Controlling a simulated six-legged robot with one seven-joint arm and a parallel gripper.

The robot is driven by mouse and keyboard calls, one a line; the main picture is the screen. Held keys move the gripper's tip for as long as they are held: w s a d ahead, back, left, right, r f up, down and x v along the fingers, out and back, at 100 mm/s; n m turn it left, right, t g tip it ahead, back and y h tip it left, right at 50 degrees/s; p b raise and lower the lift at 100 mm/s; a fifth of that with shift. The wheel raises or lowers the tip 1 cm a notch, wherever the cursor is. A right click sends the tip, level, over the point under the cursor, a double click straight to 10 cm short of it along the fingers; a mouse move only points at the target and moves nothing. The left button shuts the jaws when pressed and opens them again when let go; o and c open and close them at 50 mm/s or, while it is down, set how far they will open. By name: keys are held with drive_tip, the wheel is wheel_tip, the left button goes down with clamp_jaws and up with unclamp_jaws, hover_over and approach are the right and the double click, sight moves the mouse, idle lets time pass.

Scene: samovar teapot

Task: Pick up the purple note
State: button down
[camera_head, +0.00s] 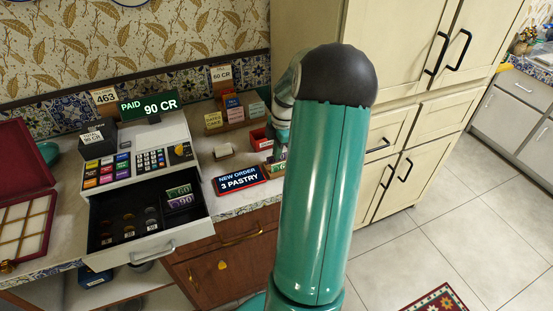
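The purple note (180,202) stands in the right part of the open cash drawer (161,247), just in front of a green note (179,190). Both notes are small here and their numbers are hard to read. My teal arm with its dark round joint fills the middle of the view, to the right of the drawer. Its far links bend down behind it toward the counter. My gripper's fingers are hidden behind the arm, so I cannot see what they touch or hold.
The cash register (150,158) stands behind the drawer. A dark sign reading "NEW ORDER 3 PASTRY" (240,179) and a small red box (261,138) are on the counter between drawer and arm. An open red case (27,216) lies at left. Tall cabinets (410,60) stand at right.

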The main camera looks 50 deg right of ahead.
drive_tip(key=shift+r, duration=0.4)
wheel_tip(320, 180, up, 2)
drive_tip(key=shift+r, duration=0.15)
drive_tip(key=s+a+r, duration=0.3)
drive_tip(key=a+r, duration=0.3)
drive_tip(key=r, duration=0.1)
drive_tip(key=s+a+r, duration=0.4)
drive_tip(key=a+r, duration=0.2)
drive_tip(key=r, duration=0.2)
drive_tip(key=shift+a+f, duration=0.1)
idle(0.5)
